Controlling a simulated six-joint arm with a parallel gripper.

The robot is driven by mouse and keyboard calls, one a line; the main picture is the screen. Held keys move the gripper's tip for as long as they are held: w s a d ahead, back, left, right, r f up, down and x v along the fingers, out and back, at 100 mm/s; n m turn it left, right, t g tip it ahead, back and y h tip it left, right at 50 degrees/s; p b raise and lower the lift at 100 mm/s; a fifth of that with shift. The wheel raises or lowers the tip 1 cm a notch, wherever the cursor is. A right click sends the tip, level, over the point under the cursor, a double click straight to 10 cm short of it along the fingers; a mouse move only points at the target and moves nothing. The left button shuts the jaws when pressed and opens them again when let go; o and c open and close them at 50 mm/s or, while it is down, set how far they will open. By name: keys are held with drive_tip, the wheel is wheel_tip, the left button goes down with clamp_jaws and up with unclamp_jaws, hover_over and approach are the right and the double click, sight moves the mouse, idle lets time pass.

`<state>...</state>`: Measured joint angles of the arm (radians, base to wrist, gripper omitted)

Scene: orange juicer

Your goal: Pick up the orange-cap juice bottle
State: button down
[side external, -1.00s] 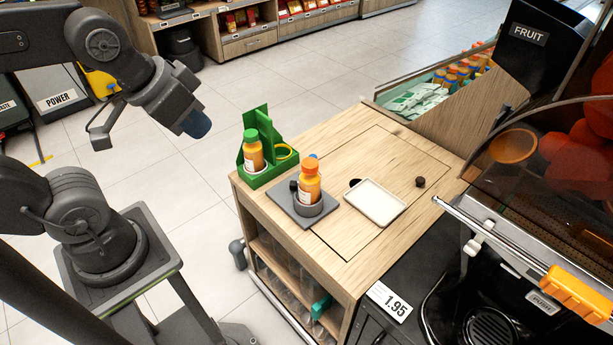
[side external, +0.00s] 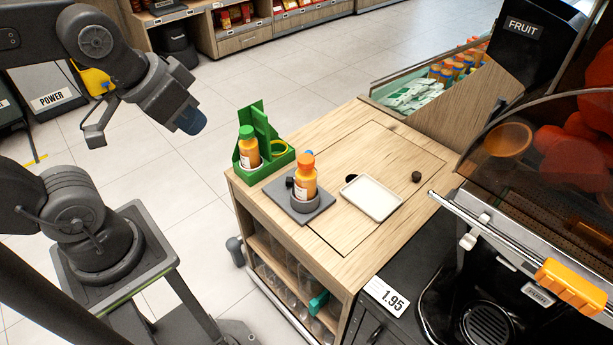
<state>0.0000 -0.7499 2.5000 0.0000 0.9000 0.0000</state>
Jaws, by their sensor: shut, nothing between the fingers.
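The orange-cap juice bottle (side external: 305,181) stands upright in a round dark holder on a grey square plate (side external: 318,209), on the wooden counter. Its label faces the camera, and its base is hidden by the holder. A green-cap juice bottle (side external: 248,150) stands in a green caddy (side external: 258,170) behind it to the left. My gripper (side external: 190,121) is shut and empty at the upper left, above the floor. It is well left of the counter and apart from both bottles. Its fingers are hard to make out.
A white tray (side external: 371,198) lies right of the grey plate, with a small dark knob (side external: 416,177) beyond it. The back of the wooden counter (side external: 365,141) is clear. A large juicer machine (side external: 545,165) with a clear cover stands at the right.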

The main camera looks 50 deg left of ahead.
drive_tip(key=c, duration=1.8)
unclamp_jaws()
drive_tip(key=o, duration=1.3)
drive_tip(key=m+g, duration=0.6)
drive_tip(key=m, duration=1.2)
hover_over(306, 158)
wheel_tip(306, 158, down, 10)
wheel_tip(306, 158, down, 14)
drive_tip(key=shift+r, duration=0.15)
